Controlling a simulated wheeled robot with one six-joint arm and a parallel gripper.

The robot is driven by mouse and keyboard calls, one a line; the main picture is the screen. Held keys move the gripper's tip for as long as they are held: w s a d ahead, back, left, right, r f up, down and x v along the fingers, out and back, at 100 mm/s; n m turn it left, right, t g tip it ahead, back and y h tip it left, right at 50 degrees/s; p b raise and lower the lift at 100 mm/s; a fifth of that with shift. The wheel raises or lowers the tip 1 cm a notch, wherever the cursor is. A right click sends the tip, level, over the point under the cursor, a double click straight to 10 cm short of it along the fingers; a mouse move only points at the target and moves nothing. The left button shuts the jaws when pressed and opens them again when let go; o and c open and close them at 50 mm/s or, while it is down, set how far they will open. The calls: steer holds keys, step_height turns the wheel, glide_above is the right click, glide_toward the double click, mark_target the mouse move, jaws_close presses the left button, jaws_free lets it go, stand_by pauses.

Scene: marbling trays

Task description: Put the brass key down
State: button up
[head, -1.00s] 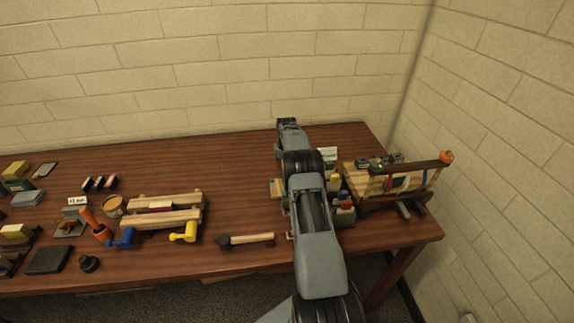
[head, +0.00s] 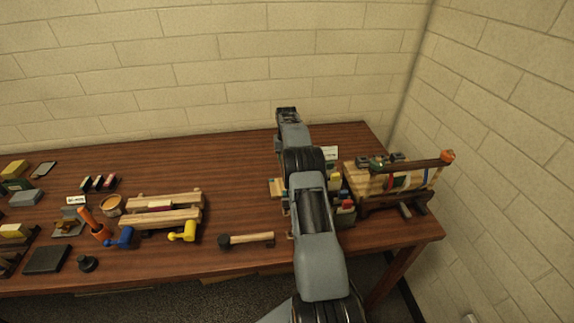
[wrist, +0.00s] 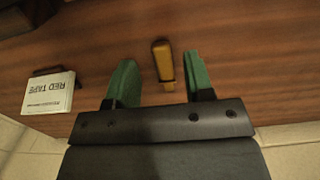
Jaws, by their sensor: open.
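The brass key (wrist: 163,65) shows in the wrist view as a short brass-yellow bar with a dark band near its lower end. It appears to lie on the brown wooden table. My gripper (wrist: 159,62) is open, its two green fingers apart on either side of the key, with a gap on both sides. Neither finger appears to touch it. In the head view my arm reaches over the table toward its back edge, and it hides the key and the fingers.
A white card reading "RED TAPE" (wrist: 48,93) stands left of the fingers in the wrist view. In the head view, a wooden rack (head: 385,180) stands at the right and a mallet (head: 246,240) lies near the front. The table's back middle is clear.

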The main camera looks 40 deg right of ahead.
steer(key=a+r+n+t, duration=0.1)
steer(key=a+r, duration=0.3)
steer(key=r, duration=0.4)
steer(key=a+r, duration=0.3)
steer(key=r, duration=0.6)
steer(key=s+a+r+n+t, duration=0.1)
steer(key=s+a+r+n, duration=0.1)
steer(key=s+a+r, duration=0.7)
steer(key=s+a+f+t, duration=0.1)
steer(key=s+a+f, duration=0.1)
steer(key=s+a, duration=0.2)
steer(key=s+a+f+n+t, duration=0.1)
steer(key=s+a+f, duration=0.2)
steer(key=s, duration=0.7)
steer(key=s+a+f+n+t, duration=0.1)
steer(key=s+a+f, duration=0.1)
steer(key=s+a, duration=0.4)
steer(key=shift+s+a+f, duration=0.2)
steer(key=shift+s+f, duration=0.15)
steer(key=shift+s, duration=0.5)
